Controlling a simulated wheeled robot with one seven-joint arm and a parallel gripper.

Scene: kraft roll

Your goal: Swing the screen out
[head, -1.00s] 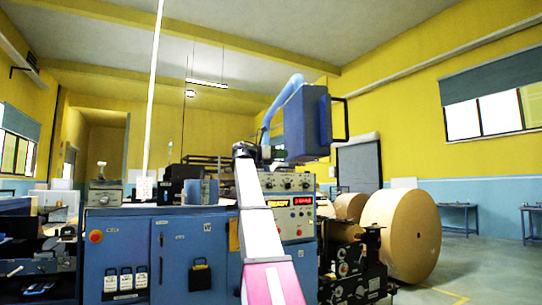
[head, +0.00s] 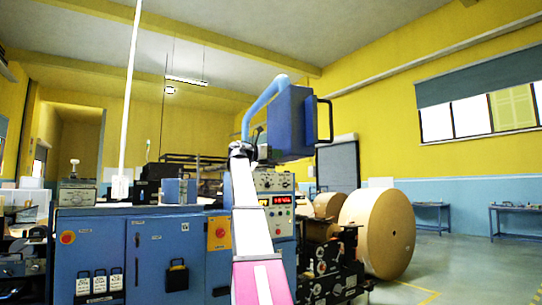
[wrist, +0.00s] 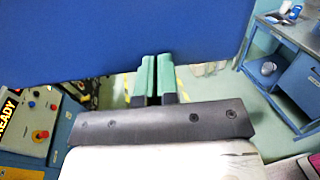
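The screen is a dark blue box (head: 289,122) hung high on a light blue curved arm (head: 262,98). A black handle (head: 325,120) stands out from its right side. In the wrist view the blue screen (wrist: 120,40) fills the upper part, and its handle does not show there. My gripper (wrist: 156,78) has two green fingers close together at the lower edge of the screen, with only a thin dark gap and nothing seen between them. I cannot tell whether they touch the screen. In the head view the fingers are mostly hidden near the screen's lower left.
A blue machine cabinet (head: 130,255) with a control panel (head: 280,215) stands below the screen. A large kraft roll (head: 385,235) is to the right. A blue workbench (wrist: 290,60) shows at right in the wrist view. The floor at right is fairly clear.

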